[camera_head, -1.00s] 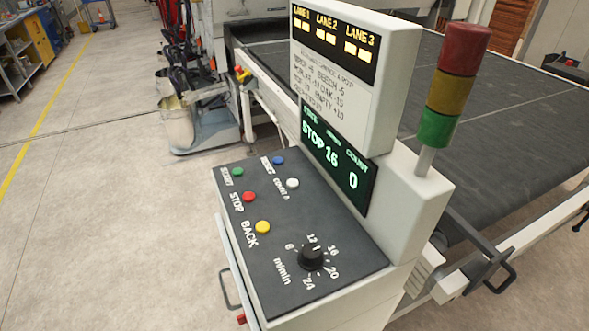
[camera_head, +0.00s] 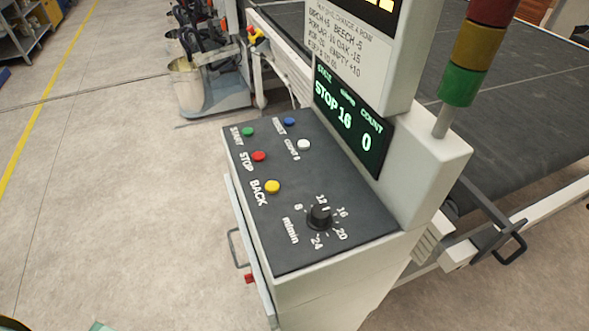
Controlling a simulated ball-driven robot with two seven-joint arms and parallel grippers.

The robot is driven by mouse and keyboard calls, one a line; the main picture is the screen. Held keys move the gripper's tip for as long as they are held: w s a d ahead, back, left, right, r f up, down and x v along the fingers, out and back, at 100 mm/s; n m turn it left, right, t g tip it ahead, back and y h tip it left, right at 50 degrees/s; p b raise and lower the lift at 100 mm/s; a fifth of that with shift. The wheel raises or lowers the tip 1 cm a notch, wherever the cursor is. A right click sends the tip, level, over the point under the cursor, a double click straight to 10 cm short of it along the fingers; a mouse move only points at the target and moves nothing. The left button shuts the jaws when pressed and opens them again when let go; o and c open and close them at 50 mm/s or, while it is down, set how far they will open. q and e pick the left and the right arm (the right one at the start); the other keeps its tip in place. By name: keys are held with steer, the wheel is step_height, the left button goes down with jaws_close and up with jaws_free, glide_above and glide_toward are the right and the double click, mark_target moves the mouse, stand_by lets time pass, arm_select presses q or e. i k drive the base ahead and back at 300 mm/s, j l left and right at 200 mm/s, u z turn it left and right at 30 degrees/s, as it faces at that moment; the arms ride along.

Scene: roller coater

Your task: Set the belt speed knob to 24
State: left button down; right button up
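The black belt speed knob (camera_head: 319,217) stands on the dark sloping control panel (camera_head: 345,246). A scale of 8, 12, 16, 20 and 24 m/min surrounds it, with 24 at the near side. Its light pointer mark appears to face the far side, around 12 to 16, but is too small to read exactly. The green-lettered display (camera_head: 350,118) above the panel reads STOP, 16 and count 0. Nothing touches the knob. Neither of my grippers can be made out in view.
The panel also has green (camera_head: 248,132), red (camera_head: 259,156), yellow (camera_head: 272,187), blue (camera_head: 289,121) and white (camera_head: 304,145) buttons. A signal tower (camera_head: 470,55) and the dark conveyor belt (camera_head: 525,125) are to the right. Open floor (camera_head: 130,220) lies left. Small unclear pieces show at the bottom-left edge.

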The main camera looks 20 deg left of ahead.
mark_target(319, 218)
steer(key=k+j+z, duration=1.1)
steer(key=i, duration=0.05)
